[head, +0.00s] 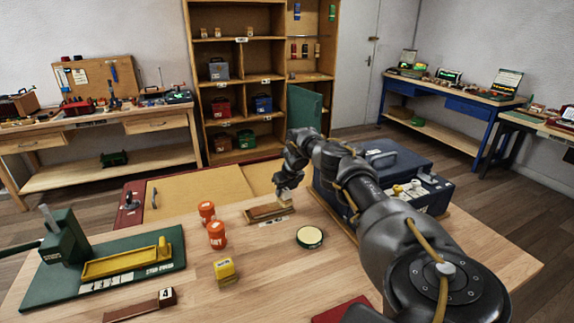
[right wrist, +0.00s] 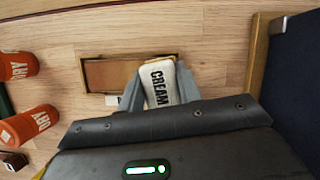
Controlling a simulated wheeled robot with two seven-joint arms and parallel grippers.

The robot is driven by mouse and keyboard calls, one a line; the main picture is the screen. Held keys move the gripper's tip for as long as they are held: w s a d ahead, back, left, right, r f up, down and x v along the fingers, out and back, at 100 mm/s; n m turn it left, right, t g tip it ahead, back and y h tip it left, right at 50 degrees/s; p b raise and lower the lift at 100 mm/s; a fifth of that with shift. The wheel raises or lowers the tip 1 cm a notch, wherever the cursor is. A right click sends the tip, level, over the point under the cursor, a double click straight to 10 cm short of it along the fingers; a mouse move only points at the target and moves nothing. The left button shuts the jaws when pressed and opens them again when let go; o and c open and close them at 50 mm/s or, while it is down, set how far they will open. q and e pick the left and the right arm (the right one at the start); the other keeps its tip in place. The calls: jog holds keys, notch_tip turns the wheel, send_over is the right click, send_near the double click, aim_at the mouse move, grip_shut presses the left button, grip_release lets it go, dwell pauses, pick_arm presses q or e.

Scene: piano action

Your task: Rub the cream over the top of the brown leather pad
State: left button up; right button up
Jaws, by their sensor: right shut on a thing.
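The brown leather pad (head: 262,214) lies flat in a shallow wooden surround on the bench; in the right wrist view the pad (right wrist: 108,74) is at upper centre-left. My right gripper (head: 285,197) is at the pad's right end. It is shut on a whitish block labelled CREAM (right wrist: 158,88), with one finger on each side. The block overlaps the pad's right end in the wrist view; whether it touches the pad I cannot tell. My left gripper is not in view.
A round green-rimmed tin (head: 309,237) and a yellow box (head: 225,271) are nearer. A dark blue case (head: 391,160) stands close on the right. A green press with a yellow tray (head: 127,262) is at left.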

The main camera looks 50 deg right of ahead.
jog(key=shift+w+a+r+p, duration=0.1)
jog(key=shift+w+a+p, duration=0.3)
jog(key=shift+a, duration=0.4)
jog(key=shift+w+a, duration=0.2)
jog(key=shift+a, duration=0.1)
jog(key=shift+a, duration=0.1)
jog(key=shift+w+a+p, duration=0.45)
jog(key=shift+a+p, duration=0.2)
jog(key=shift+a, duration=0.15)
jog(key=shift+w+a, duration=0.4)
jog(key=shift+a, duration=0.25)
jog(key=shift+w+a, duration=0.1)
jog(key=shift+a, duration=0.1)
jog(key=shift+p, duration=0.3)
